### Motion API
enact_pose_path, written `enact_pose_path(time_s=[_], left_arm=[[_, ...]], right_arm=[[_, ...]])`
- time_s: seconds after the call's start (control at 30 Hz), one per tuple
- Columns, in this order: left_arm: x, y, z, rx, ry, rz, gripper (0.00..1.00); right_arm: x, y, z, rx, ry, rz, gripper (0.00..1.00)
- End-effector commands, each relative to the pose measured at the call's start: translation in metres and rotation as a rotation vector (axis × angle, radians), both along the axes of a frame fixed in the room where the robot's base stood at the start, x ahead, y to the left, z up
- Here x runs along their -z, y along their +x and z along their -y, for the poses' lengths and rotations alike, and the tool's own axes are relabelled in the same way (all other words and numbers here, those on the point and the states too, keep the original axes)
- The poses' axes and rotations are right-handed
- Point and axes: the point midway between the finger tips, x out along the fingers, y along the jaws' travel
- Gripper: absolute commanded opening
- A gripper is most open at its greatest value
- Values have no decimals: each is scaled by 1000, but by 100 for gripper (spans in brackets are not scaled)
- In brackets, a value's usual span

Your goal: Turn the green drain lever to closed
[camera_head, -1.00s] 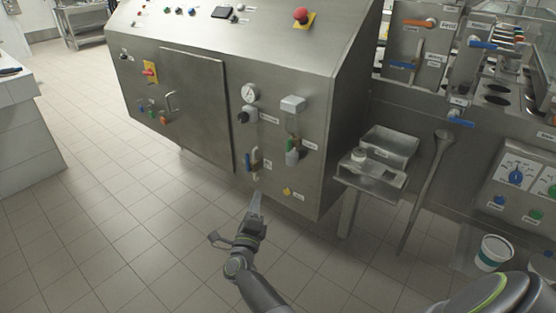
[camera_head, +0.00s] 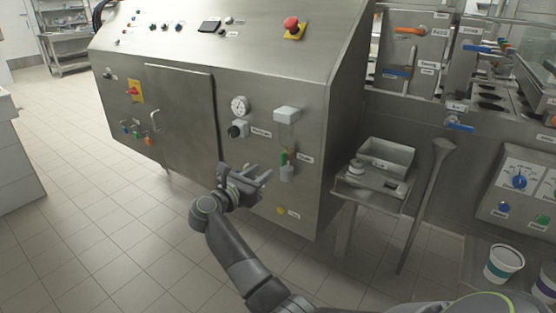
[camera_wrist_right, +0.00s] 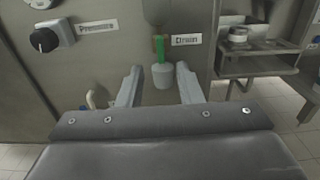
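The green drain lever (camera_head: 284,158) is on the front panel of the steel machine, under a clear cup-shaped filter with a grey cap. It points vertically, beside the "Drain" label. In the right wrist view the green lever (camera_wrist_right: 160,48) shows between the fingers, above a pale grey cylinder (camera_wrist_right: 163,77). My right gripper (camera_head: 262,176) is in front of the panel, to the left of and a little below the lever. In the wrist view my right gripper (camera_wrist_right: 160,84) is open, its fingers apart and nothing held. My left gripper is not in view.
A black pressure knob (camera_head: 236,130) and gauge (camera_head: 240,105) are left of the lever. A yellow knob (camera_head: 281,210) sits below. A steel tray (camera_head: 385,160) juts out at the right, and a long paddle (camera_head: 425,200) leans beside it.

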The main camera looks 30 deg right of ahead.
Motion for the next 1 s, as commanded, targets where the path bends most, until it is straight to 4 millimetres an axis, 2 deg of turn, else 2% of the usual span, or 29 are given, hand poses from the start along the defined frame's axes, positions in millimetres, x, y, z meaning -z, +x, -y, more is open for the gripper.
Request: enact_pose_path(time_s=[0.03,0.2,0.43,0.6,0.87,1.0], left_arm=[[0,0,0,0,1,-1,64],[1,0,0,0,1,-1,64],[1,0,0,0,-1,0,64],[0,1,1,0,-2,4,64],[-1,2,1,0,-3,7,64],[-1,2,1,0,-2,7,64]], right_arm=[[-2,4,12,3,-5,1,33],[-1,18,45,2,-4,-2,33],[0,31,76,0,-3,-1,33],[0,35,84,0,-1,0,33],[0,35,85,-1,0,0,33],[0,35,85,-1,-1,-1,16]])
